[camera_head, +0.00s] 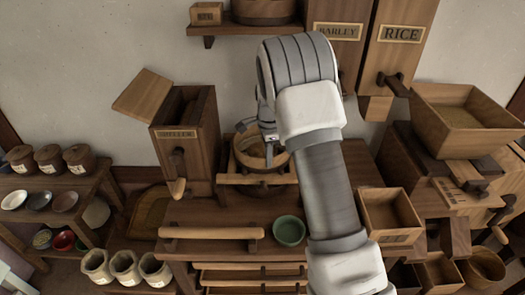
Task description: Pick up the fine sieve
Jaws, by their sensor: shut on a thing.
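A round wooden-rimmed sieve (241,158) with a tan inside is at the middle of the table, just left of my forearm. I take it for the fine sieve, but no label shows on it. My gripper (269,150) points down at the sieve and is shut on it. My arm hides the sieve's right side, and the fingertips are too small to show exactly where they grip. A wooden frame (258,180) is directly below the sieve. I cannot tell whether the sieve touches it.
A tall huller (187,140) stands close on the left. A wooden roller (212,233) and a green bowl (289,230) lie in front. An open wooden box (391,215) is to the right. BARLEY (337,50) and RICE (400,50) bins hang behind, beside a shelf (240,29).

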